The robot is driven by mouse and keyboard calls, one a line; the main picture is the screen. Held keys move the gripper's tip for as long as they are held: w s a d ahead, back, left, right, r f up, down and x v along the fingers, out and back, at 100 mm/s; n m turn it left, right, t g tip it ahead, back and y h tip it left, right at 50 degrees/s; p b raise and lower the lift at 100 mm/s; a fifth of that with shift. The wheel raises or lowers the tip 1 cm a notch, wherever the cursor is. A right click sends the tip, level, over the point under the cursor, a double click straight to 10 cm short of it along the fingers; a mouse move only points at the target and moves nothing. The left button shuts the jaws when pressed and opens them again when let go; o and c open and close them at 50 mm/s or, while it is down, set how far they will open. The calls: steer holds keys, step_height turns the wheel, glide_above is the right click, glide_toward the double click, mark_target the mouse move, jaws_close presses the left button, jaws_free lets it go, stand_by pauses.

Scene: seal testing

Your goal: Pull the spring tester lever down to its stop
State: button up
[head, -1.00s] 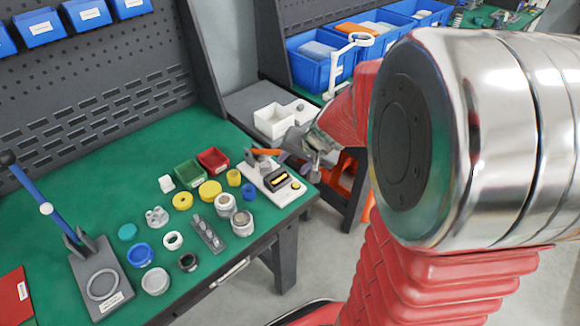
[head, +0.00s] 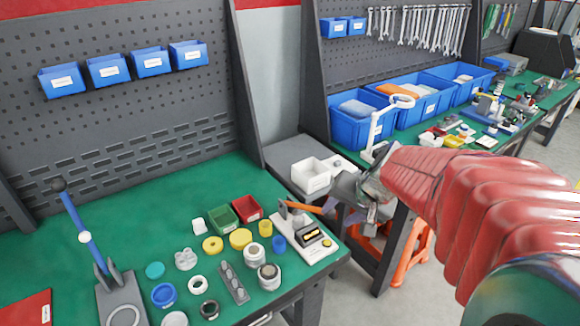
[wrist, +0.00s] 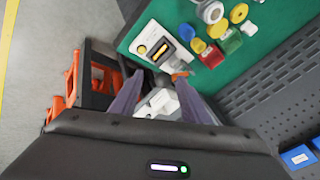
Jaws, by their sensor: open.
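The spring tester (head: 312,240) is a white-based unit with a dark display and a yellow button, at the right end of the green bench. Its orange lever (head: 303,207) sticks out to the right from a grey post and lies nearly level. My gripper (head: 358,195) is just right of the lever, past the bench's end. In the wrist view my gripper (wrist: 160,78) is open, with two purple-grey fingers and nothing held. The orange lever (wrist: 182,73) shows near the right fingertip; I cannot tell if they touch. The tester (wrist: 158,45) lies ahead of the fingers.
A white bin (head: 311,176) stands on a grey surface behind my gripper. Red (head: 247,209) and green (head: 222,218) trays and several rings and small parts crowd the bench left of the tester. A blue-handled press (head: 85,238) stands far left.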

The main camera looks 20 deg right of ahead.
steer(key=shift+c, duration=0.4)
steer(key=shift+a, duration=0.1)
steer(key=shift+c, duration=0.8)
steer(key=shift+s+a+r, duration=0.1)
steer(key=shift+a+r, duration=0.1)
steer(key=shift+a, duration=0.15)
steer(key=shift+c, duration=0.7)
steer(key=s+a+r+n, duration=0.1)
steer(key=a, duration=0.1)
steer(key=s+a+r+n, duration=0.1)
steer(key=s+a, duration=0.1)
steer(key=a, duration=0.1)
steer(key=s+a+r+n, duration=0.1)
steer(key=s+a+n, duration=0.1)
steer(key=a, duration=0.1)
steer(key=shift+s+a+g, duration=0.2)
steer(key=shift+s+g, duration=0.05)
steer(key=shift+g, duration=0.05)
jaws_close()
steer(key=s+a+r+n, duration=0.1)
steer(key=s+a+n, duration=0.3)
steer(key=s, duration=0.4)
steer(key=shift+s+a+r+h, duration=0.25)
steer(key=shift+a+r+h, duration=0.05)
steer(key=shift+r+h, duration=0.1)
